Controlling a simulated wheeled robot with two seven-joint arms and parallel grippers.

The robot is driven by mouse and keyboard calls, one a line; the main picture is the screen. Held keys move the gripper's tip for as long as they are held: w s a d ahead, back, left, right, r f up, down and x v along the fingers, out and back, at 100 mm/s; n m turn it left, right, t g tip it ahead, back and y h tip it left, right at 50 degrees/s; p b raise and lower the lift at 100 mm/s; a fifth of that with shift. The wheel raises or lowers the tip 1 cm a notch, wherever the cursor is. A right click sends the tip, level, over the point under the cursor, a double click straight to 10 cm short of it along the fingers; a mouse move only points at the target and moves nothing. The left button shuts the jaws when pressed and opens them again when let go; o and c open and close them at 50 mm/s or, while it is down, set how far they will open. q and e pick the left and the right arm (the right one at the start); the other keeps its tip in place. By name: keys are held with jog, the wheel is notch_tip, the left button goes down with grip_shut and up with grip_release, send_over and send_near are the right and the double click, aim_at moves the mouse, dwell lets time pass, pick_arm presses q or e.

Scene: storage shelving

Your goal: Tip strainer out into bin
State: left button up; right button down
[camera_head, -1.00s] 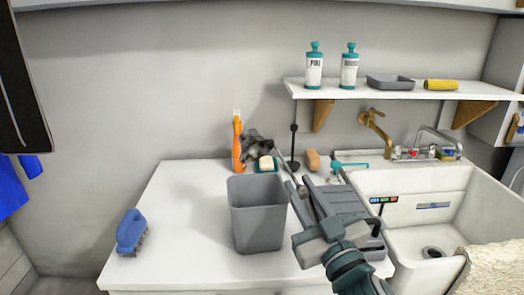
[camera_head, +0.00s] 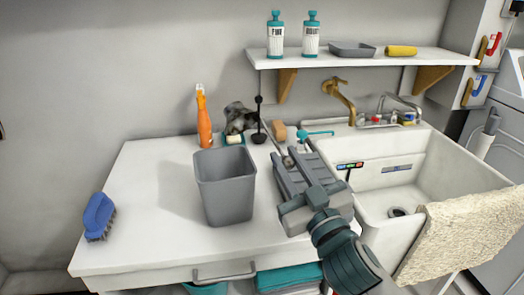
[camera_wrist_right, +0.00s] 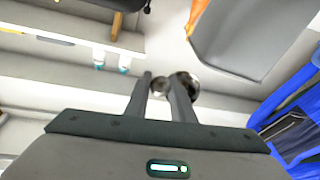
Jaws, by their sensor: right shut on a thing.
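My right gripper (camera_head: 291,157) is shut on a small shiny metal thing (camera_head: 288,162), which I take to be the strainer. In the right wrist view it shows as rounded silvery metal (camera_wrist_right: 184,84) at the fingertips (camera_wrist_right: 163,85); its full shape and contents are hard to see. The grey bin (camera_head: 225,190) stands upright on the counter, left of the gripper. The held thing is apart from the bin, beyond its right rim. In the wrist view a grey wall, likely the bin (camera_wrist_right: 245,40), is at upper right.
A white sink (camera_head: 400,185) with taps lies to the right, a towel (camera_head: 455,232) over its front. An orange bottle (camera_head: 203,118) and an unclear dark mottled shape (camera_head: 238,117) are behind the bin. A blue brush (camera_head: 98,215) lies left. The counter between brush and bin is clear.

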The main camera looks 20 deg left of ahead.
jog(key=w+d+f+m+t+h, duration=0.1)
jog(key=d+f+m+t+h, duration=0.2)
jog(key=d, duration=0.7)
jog(key=w+d+f+m+t+h, duration=0.2)
jog(key=d+f+h, duration=0.3)
jog(key=d, duration=0.5)
jog(key=s+d+f+m+h, duration=0.2)
jog(key=d+f+h, duration=0.1)
jog(key=d, duration=0.5)
jog(key=s+d+f+m+h, duration=0.1)
jog(key=s+d+f+h, duration=0.2)
jog(key=d+f, duration=0.2)
jog(key=d, duration=0.3)
jog(key=shift+f+m+t, duration=0.4)
jog(key=shift+s, duration=0.15)
